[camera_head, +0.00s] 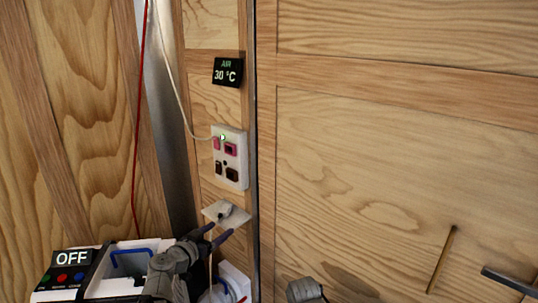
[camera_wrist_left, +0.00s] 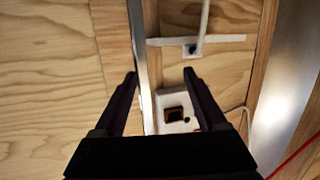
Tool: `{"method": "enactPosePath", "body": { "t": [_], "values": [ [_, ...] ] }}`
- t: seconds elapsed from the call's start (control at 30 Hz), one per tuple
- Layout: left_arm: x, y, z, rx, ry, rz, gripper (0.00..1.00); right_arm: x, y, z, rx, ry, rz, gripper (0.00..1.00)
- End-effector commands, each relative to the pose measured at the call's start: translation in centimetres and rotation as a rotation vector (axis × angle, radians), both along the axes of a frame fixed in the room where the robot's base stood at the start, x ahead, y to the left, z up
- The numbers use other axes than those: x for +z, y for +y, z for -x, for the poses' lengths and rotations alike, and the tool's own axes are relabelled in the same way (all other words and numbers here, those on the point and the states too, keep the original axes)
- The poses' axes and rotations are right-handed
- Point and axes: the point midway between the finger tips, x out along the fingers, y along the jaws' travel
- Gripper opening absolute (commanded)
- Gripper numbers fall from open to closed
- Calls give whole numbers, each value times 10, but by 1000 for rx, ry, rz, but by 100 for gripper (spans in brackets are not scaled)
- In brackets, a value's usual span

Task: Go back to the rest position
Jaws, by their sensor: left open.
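My left gripper (camera_head: 219,232) is open in the head view, near a small white wall shelf (camera_head: 236,217) with a grey plug (camera_head: 225,209) on it. In the left wrist view its two dark fingers (camera_wrist_left: 160,73) are spread apart with nothing between them. Behind them in that view is a white socket plate (camera_wrist_left: 172,124) with a dark socket. In the head view the white wall plate (camera_head: 243,168) has pink and dark sockets, and a white cable (camera_head: 183,105) runs to its top, beside a green light. My right gripper's fingers do not show.
A white unit with an OFF display (camera_head: 72,258) and a blue handle (camera_head: 128,252) stands at the lower left. A display reading AIR 30 °C (camera_head: 228,72) is on the wall. A red cable (camera_head: 137,110) hangs at left. A dark bar (camera_head: 508,281) is at lower right.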

Motion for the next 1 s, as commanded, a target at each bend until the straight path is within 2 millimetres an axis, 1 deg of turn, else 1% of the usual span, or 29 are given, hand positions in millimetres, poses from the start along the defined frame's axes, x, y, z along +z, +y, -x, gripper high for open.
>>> {"method": "enactPosePath", "body": {
  "t": [0.03,0.07,0.1,0.17,0.2,0.27,0.3,0.37,0.4,0.43,0.5,0.6,0.63,0.7,0.8,1.0],
  "values": [
    [17,-32,7,-74,60,-6,74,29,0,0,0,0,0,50],
    [18,-51,13,-118,110,-12,74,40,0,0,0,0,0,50],
    [18,-76,23,-178,183,-21,74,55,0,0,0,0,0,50],
    [16,-109,41,-253,305,-43,74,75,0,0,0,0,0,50],
    [14,-128,55,-293,391,-64,74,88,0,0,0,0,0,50],
    [11,-150,78,-335,523,-101,74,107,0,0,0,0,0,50],
    [9,-162,94,-351,612,-132,74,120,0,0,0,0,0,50],
    [9,-175,118,-356,746,-185,74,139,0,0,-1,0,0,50],
    [10,-179,134,-347,831,-227,74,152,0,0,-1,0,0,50],
    [11,-182,146,-333,893,-258,74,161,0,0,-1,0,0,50],
    [16,-182,171,-281,1022,-334,74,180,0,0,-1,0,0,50],
    [27,-175,199,-174,1163,-437,74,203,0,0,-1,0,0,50],
    [31,-173,206,-141,1193,-465,74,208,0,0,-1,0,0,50],
    [39,-166,219,-63,1249,-518,74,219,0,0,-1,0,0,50],
    [48,-158,230,25,1295,-571,74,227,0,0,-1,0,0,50],
    [52,-152,237,95,1320,-605,74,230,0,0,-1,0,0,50]
  ]
}}
